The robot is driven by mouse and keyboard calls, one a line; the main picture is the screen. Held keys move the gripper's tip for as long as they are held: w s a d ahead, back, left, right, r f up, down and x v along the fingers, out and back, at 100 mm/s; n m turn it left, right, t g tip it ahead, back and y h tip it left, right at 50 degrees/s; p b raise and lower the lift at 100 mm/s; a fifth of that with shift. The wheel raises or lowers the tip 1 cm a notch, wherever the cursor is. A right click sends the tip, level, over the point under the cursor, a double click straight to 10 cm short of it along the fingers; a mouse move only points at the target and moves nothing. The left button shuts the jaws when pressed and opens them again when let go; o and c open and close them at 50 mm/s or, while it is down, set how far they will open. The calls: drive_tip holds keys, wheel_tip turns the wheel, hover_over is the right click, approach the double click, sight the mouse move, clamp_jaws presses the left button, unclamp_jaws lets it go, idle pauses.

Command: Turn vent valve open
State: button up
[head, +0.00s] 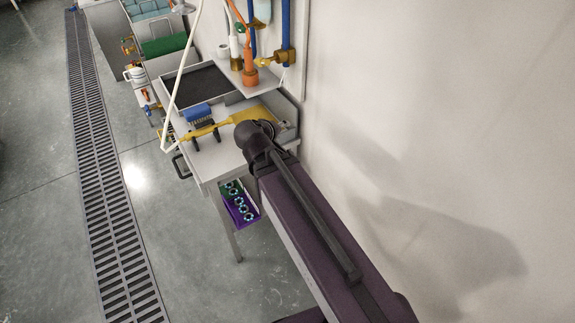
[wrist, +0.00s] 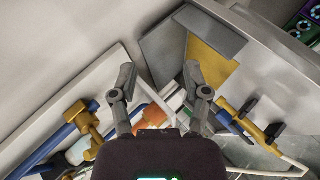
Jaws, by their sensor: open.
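A brass valve with a yellowish handle (head: 283,58) sits on a blue vertical pipe by the wall; I cannot tell for certain that it is the vent valve. The wrist view seems to show the same brass fitting (wrist: 88,118) left of my gripper, apart from it. My gripper (wrist: 160,84) is open and empty, fingers spread above the bench and shelf. In the head view my own arm hides the gripper. An orange fitting (head: 249,73) stands left of the brass valve; an orange part shows low between the fingers in the wrist view, partly hidden.
A white hose (head: 177,85) arches in front. A purple bin (head: 236,207) hangs below the bench edge. The floor left is open, with a grated drain (head: 98,180).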

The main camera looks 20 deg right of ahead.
drive_tip(key=s+f+m+g+y+b, duration=0.2)
drive_tip(key=s+f+g+b, duration=0.2)
drive_tip(key=f, duration=0.6)
drive_tip(key=shift+d+y, duration=0.4)
drive_tip(key=shift+d, duration=0.05)
drive_tip(key=shift+r, duration=0.1)
